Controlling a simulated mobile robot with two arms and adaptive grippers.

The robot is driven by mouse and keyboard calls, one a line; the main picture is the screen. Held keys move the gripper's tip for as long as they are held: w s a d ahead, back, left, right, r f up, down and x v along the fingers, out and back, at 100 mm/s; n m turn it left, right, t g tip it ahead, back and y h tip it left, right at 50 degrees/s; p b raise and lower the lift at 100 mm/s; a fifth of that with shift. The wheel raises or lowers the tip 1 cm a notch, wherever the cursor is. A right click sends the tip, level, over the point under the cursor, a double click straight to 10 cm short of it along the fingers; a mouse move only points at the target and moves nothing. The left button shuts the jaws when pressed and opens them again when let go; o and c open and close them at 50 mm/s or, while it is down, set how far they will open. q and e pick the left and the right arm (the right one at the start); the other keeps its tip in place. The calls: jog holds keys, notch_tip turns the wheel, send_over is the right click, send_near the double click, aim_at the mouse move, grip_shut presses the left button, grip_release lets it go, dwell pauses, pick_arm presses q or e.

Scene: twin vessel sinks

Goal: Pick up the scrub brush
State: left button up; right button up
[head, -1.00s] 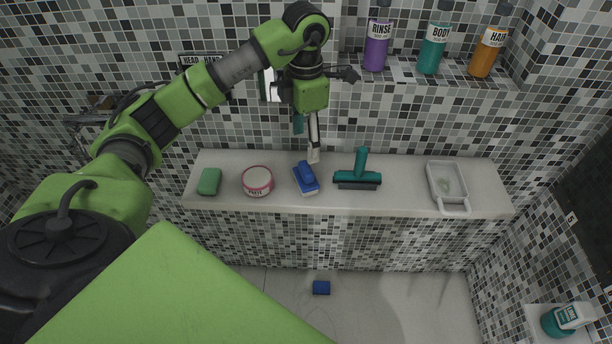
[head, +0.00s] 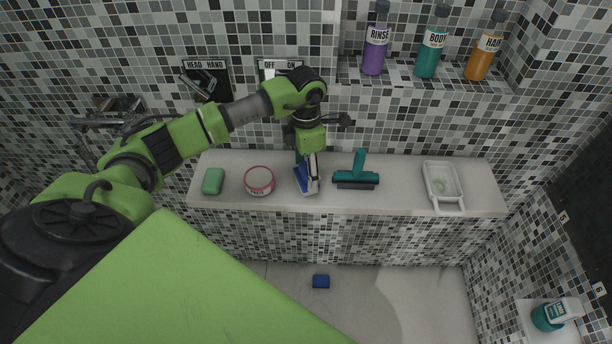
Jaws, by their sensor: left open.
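The blue scrub brush (head: 300,180) with pale bristles lies on the light ledge (head: 405,198), between a round tub and a teal squeegee. My left gripper (head: 310,177) is open and low over the brush, pointing down. One pale finger covers the right part of the brush. The other finger is mostly hidden behind the wrist and brush, so I cannot tell whether either finger touches it. My right gripper is out of view.
On the ledge, a green soap bar (head: 213,181) and the tub (head: 259,181) stand left, the squeegee (head: 356,177) close right, a white dish (head: 442,183) farther right. Bottles stand on an upper shelf (head: 408,75). A blue block (head: 321,281) lies on the floor.

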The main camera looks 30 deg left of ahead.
pick_arm(q)
jog(key=c, duration=1.2)
jog(key=shift+r, duration=0.1)
jog(key=shift+w+r+b, duration=0.1)
jog(key=shift+r+b, duration=0.4)
jog(key=shift+b, duration=0.05)
jog(key=s+r+b, duration=0.2)
jog(key=s+r, duration=0.2)
jog(key=s+r+b, duration=0.1)
jog(key=s+r, duration=0.3)
jog(key=s, duration=0.1)
jog(key=s+r+b, duration=0.2)
jog(key=s+r, duration=0.2)
jog(key=s, duration=0.1)
jog(key=shift+s+b, duration=0.1)
jog(key=shift+b, duration=0.25)
